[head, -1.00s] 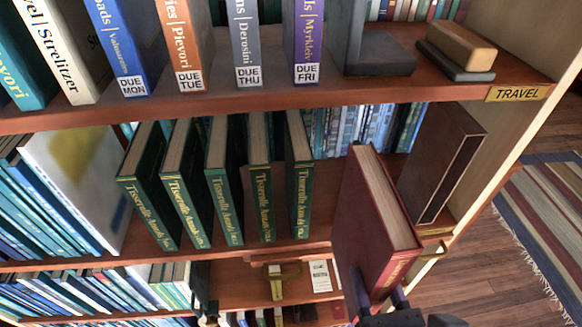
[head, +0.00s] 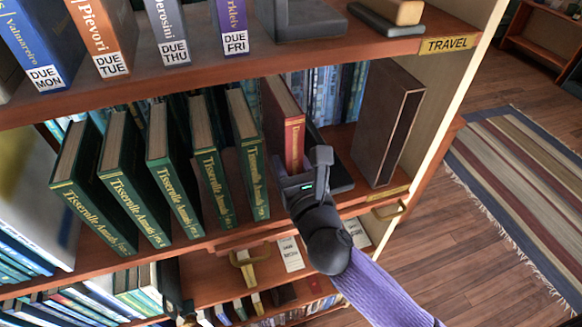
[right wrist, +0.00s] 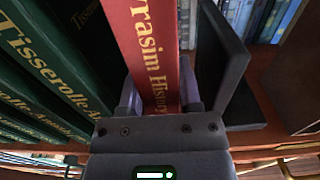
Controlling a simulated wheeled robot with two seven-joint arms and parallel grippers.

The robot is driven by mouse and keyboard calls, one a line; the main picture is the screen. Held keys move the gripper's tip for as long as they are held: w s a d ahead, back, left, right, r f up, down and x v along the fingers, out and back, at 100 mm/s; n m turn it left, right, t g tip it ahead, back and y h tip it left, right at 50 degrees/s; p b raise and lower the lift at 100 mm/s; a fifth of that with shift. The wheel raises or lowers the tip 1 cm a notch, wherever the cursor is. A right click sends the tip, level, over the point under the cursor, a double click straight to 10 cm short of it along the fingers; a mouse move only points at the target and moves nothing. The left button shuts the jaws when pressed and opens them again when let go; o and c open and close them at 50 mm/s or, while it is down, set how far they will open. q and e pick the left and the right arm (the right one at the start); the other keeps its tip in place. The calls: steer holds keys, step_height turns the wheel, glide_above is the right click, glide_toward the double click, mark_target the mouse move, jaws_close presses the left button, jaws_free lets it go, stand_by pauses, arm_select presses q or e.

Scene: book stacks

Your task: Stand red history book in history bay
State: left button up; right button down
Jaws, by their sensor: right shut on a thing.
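The red history book (head: 291,130) stands upright on the middle shelf, spine facing out. It is just right of the row of green books (head: 205,165). My right gripper (head: 303,172) is shut on its spine end, with one finger on each side. In the right wrist view, the red spine (right wrist: 155,45) reads "...rasim History" and sits between the fingers (right wrist: 160,92). A dark bookend (head: 333,170) stands close on the book's right; it also shows in the right wrist view (right wrist: 222,60). The book's lower spine is hidden by my gripper. My left gripper is not in view.
A brown slipcase (head: 385,125) stands at the shelf's right end. The upper shelf, marked TRAVEL (head: 447,45), overhangs the bay. Blue books (head: 325,95) line the back. A brass handle (head: 390,210) juts out below the shelf edge. A striped rug (head: 520,190) lies right.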

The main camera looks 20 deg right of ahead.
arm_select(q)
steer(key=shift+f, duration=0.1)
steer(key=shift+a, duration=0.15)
arm_select(e)
steer(key=shift+f, duration=0.1)
steer(key=shift+f, duration=0.15)
steer(key=c, duration=0.5)
jaws_free()
steer(key=shift+c, duration=0.2)
steer(key=shift+o, duration=1.3)
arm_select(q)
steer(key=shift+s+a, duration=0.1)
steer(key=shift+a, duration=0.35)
